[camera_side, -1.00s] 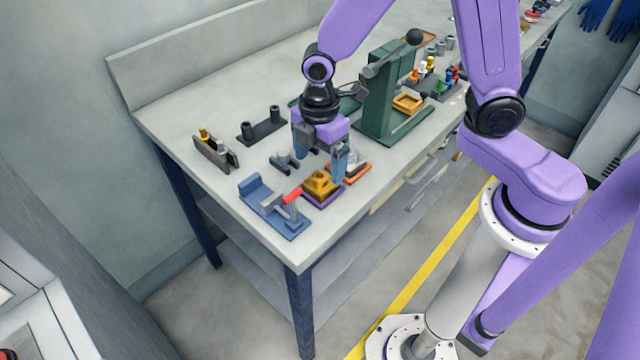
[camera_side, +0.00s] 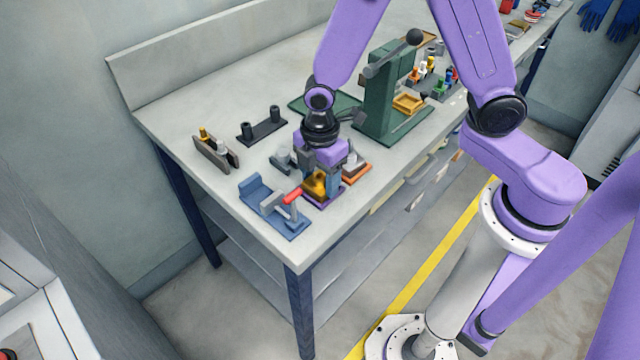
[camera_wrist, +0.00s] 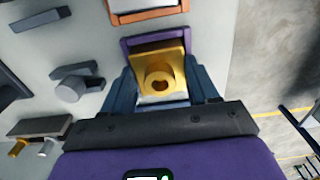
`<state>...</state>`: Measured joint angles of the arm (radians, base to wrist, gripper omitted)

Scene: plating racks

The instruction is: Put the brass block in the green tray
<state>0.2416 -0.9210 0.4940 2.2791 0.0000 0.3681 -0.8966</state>
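The brass block (camera_wrist: 160,75) is a yellow-gold piece with a round, holed boss on top. It sits in a small purple tray (camera_wrist: 128,48) near the front of the bench, and the block also shows in the side view (camera_side: 315,184). My gripper (camera_side: 321,178) is down over it, with one blue finger on each side; the wrist view shows both fingers (camera_wrist: 162,82) close beside the block. The fingers look open, with little room at the sides; contact is not clear. The green tray (camera_side: 297,101) lies flat farther back on the bench, partly hidden by my arm.
An orange tray (camera_side: 358,174) stands just beside the purple tray. A blue clamp fixture with a red handle (camera_side: 291,197) is close in front. A green press (camera_side: 385,105) stands right of the green tray. A dark two-post rack (camera_side: 261,128) is at left.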

